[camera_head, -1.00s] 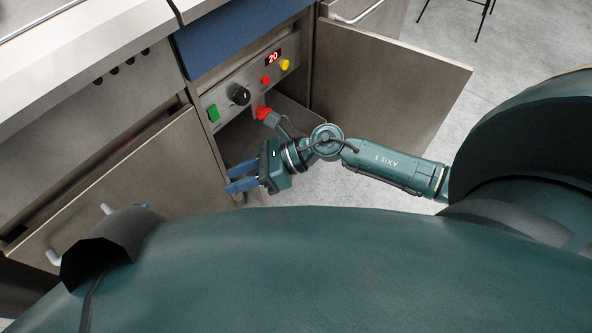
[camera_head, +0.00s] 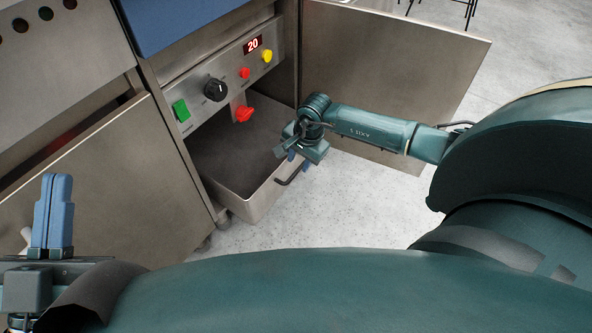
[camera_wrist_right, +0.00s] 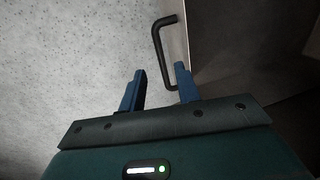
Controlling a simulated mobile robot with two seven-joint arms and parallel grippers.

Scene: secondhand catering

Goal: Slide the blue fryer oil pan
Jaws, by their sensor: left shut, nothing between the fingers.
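The oil pan (camera_head: 256,204) is a deep metal tray low in the open cabinet under the blue-fronted fryer (camera_head: 180,18), with its front end sticking out. Its black bar handle (camera_head: 291,174) is on that front end and shows in the right wrist view (camera_wrist_right: 157,48). My right gripper (camera_head: 291,160) is at the handle. In its wrist view, its blue fingers (camera_wrist_right: 160,78) are apart, with the handle just beyond the fingertips and nothing visibly held. My left gripper (camera_head: 57,178) points up at the lower left, its blue fingers together and empty.
The control panel (camera_head: 219,84) with knob, buttons and a display reading 20 is above the pan. An open metal door (camera_head: 390,75) stands to the right. Another metal door panel (camera_head: 95,190) is at the left. Grey floor (camera_head: 335,210) in front is clear.

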